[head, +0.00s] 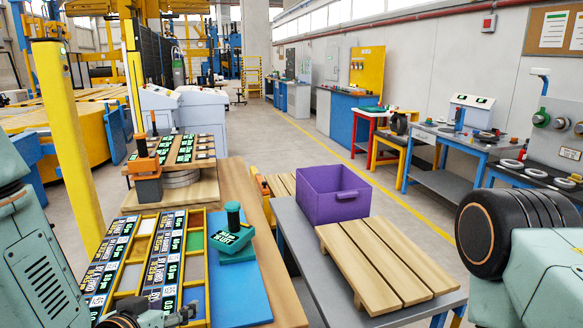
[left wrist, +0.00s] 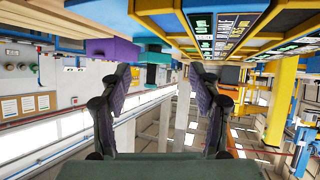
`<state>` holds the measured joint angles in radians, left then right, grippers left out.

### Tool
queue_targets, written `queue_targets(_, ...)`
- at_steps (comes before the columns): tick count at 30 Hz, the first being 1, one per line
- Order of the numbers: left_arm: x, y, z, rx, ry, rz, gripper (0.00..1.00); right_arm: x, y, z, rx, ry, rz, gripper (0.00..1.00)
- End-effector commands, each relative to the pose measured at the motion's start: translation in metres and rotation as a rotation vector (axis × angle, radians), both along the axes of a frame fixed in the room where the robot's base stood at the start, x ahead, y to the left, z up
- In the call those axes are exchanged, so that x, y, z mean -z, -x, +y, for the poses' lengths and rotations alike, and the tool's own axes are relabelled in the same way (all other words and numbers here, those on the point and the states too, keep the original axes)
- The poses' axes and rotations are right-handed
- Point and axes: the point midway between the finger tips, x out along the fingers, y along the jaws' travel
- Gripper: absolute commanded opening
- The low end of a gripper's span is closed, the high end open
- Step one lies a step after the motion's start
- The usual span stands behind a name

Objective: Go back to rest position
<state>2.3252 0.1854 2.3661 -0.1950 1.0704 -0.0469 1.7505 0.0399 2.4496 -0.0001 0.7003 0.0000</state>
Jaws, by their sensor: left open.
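My left gripper (head: 145,318) shows at the bottom edge of the head view, in front of the near end of a yellow-framed tray (head: 182,220). In the left wrist view its two dark fingers (left wrist: 160,80) stand well apart with nothing between them. That view appears upside down. A teal tool (head: 235,238) with a dark upright knob stands on a blue mat (head: 240,295), right of the tray and apart from my gripper. My right gripper is outside both views.
An orange tool (head: 147,170) stands near the label-card rack (head: 185,148) on the wooden table (head: 270,270). Right of it are a purple bin (head: 333,195) and a slatted wooden pallet (head: 385,265) on a grey table (head: 305,240). The aisle floor (head: 290,140) beyond is clear.

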Motion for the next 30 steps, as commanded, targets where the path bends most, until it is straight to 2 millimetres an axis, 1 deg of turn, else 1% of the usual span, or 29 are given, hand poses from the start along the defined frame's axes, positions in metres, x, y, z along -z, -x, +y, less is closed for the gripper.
queue_targets(1,0.031,0.015,0.000,-0.006,-0.003,0.081,0.62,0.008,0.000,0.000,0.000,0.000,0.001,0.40)
queue_targets(2,0.047,0.025,0.001,-0.012,-0.005,0.130,0.62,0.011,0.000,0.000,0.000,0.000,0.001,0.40)
queue_targets(3,0.069,0.039,0.001,-0.020,-0.008,0.198,0.62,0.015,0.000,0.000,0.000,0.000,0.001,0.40)
queue_targets(5,0.102,0.063,0.002,-0.033,-0.011,0.302,0.62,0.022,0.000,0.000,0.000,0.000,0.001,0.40)
queue_targets(6,0.123,0.080,0.003,-0.041,-0.014,0.369,0.62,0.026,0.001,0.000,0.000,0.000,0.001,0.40)
queue_targets(8,0.153,0.107,0.004,-0.052,-0.022,0.470,0.62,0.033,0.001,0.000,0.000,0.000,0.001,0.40)
queue_targets(9,0.172,0.126,0.004,-0.059,-0.027,0.535,0.62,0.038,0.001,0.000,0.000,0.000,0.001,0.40)
queue_targets(11,0.199,0.155,0.005,-0.068,-0.036,0.632,0.62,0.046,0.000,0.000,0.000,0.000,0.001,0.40)
queue_targets(12,0.216,0.175,0.006,-0.075,-0.043,0.695,0.62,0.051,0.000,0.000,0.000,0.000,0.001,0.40)
queue_targets(14,0.240,0.207,0.007,-0.081,-0.054,0.786,0.62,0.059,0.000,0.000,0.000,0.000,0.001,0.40)
queue_targets(15,0.254,0.226,0.007,-0.082,-0.063,0.841,0.62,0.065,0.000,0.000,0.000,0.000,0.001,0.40)
queue_targets(18,0.284,0.269,0.007,-0.079,-0.083,0.946,0.62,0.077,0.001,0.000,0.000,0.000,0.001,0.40)
queue_targets(21,0.304,0.297,0.007,-0.066,-0.097,1.008,0.62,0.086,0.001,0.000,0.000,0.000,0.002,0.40)
queue_targets(22,0.307,0.302,0.006,-0.064,-0.099,1.021,0.62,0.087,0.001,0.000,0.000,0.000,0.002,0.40)
queue_targets(23,0.310,0.307,0.006,-0.062,-0.100,1.030,0.62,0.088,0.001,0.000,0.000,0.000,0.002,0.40)
queue_targets(30,0.310,0.307,0.006,-0.062,-0.100,1.030,0.62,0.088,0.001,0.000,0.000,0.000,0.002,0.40)
